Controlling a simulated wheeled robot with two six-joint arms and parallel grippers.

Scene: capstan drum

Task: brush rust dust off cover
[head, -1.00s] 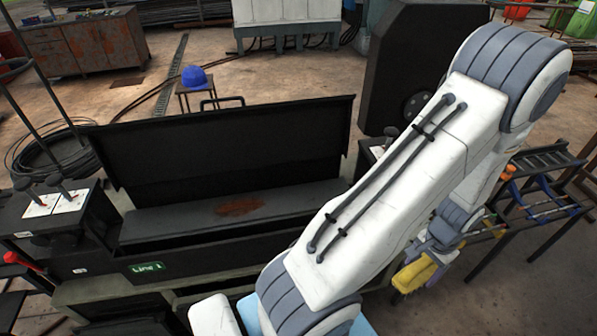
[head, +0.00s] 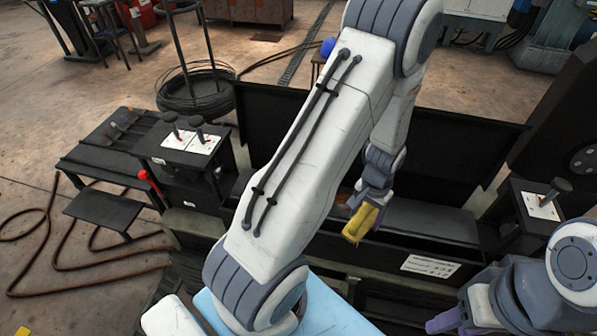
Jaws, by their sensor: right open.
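The dark cover (head: 425,217) is a long flat panel in front of an upright dark panel (head: 450,150). A bit of brown rust dust (head: 343,200) shows on it beside my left arm. My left gripper (head: 372,192) reaches down over the cover with a yellow brush (head: 359,222) in it. Its jaws are small and partly hidden, and the brush looks held in them. I cannot tell whether the brush touches the dust. My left arm hides the cover's left part. My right gripper (head: 442,321) is low at the right, open and empty, apart from the cover.
Lever boxes stand left (head: 190,142) and right (head: 541,203) of the cover. A black cable coil (head: 195,92) lies behind the left box, with a dark bench (head: 105,150) and a brown hose (head: 50,225) farther left. Open floor shows at the far left.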

